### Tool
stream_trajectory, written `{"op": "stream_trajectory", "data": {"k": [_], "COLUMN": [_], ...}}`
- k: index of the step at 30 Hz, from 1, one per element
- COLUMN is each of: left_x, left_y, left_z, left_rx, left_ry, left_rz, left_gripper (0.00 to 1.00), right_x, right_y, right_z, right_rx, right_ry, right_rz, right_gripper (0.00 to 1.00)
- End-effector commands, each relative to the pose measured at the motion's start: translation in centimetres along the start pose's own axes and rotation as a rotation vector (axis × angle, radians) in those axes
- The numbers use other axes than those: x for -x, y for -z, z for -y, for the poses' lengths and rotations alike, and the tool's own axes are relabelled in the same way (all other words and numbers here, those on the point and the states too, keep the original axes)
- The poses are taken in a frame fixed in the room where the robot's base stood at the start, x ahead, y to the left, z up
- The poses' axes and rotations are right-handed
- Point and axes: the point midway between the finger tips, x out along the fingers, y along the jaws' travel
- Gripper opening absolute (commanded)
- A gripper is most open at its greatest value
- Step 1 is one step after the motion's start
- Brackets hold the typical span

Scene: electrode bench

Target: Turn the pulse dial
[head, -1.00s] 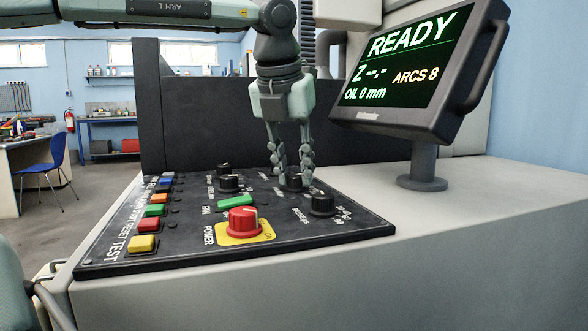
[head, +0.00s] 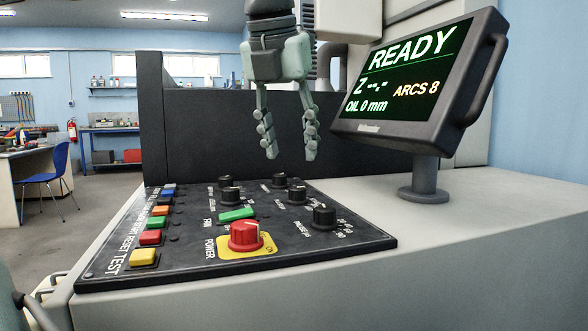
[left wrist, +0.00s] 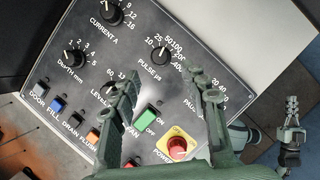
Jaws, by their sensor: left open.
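The pulse dial (head: 297,195) is a black round knob in the middle of the right-hand row of dials on the black panel. In the left wrist view the pulse dial (left wrist: 159,55) shows clear of my fingers, with "PULSE µs" and numbers printed around it; I cannot read its setting surely. My left gripper (head: 288,152) hangs above the panel, fingers pointing down, open and empty, apart from the dial. It also shows in the left wrist view (left wrist: 164,92). My right gripper (left wrist: 291,108) shows small at the right of the left wrist view; its opening is unclear.
Nearby stand the pause dial (head: 323,217), the current dial (head: 280,180) and the level dial (head: 230,196). A red power knob (head: 245,236), a green fan switch (head: 237,214) and coloured buttons (head: 152,237) share the panel. The READY screen (head: 415,85) stands at the right.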

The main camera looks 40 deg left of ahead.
Motion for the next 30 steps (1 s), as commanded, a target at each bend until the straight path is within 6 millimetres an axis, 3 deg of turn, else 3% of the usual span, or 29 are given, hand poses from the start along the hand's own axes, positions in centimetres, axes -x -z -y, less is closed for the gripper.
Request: {"op": "stream_trajectory", "data": {"k": [3,9,30], "left_x": [2.3,4.3,4.6], "left_y": [-0.1,0.0,0.0], "left_z": [0.0,0.0,0.0], "left_rx": [0.0,-0.001,-0.001], "left_ry": [-0.001,0.0,0.0], "left_rz": [0.003,0.001,0.0], "left_gripper": [0.45,0.45,0.45], "right_x": [0.0,0.0,0.0], "right_y": [0.0,0.0,0.0], "right_z": [0.0,0.0,0.0], "right_rx": [0.0,0.0,0.0], "right_ry": [0.0,0.0,0.0], "right_rz": [0.0,0.0,0.0], "right_gripper": [0.0,0.0,0.0]}}
